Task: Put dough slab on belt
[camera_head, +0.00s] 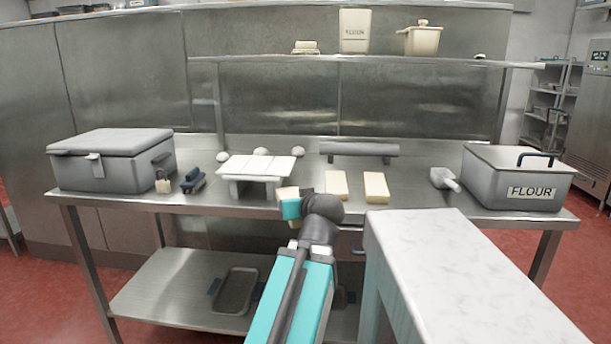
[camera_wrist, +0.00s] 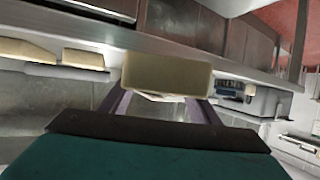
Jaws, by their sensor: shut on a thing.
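My gripper (camera_head: 292,208) is shut on a pale dough slab (camera_head: 287,192) in front of the steel table's front edge. In the wrist view the held slab (camera_wrist: 167,74) sits between the two fingers. Two more dough slabs (camera_head: 337,185) (camera_head: 376,187) lie side by side on the table, right of my gripper. They also show at the left of the wrist view (camera_wrist: 83,60). A low stand with a white slatted top (camera_head: 260,166) is just behind and left of the held slab. I cannot tell for sure whether it is the belt.
A grey roller (camera_head: 359,149) lies behind the slabs. A scoop (camera_head: 444,179) and flour bin (camera_head: 518,180) are at right. A marble-topped counter (camera_head: 455,260) fills the right foreground.

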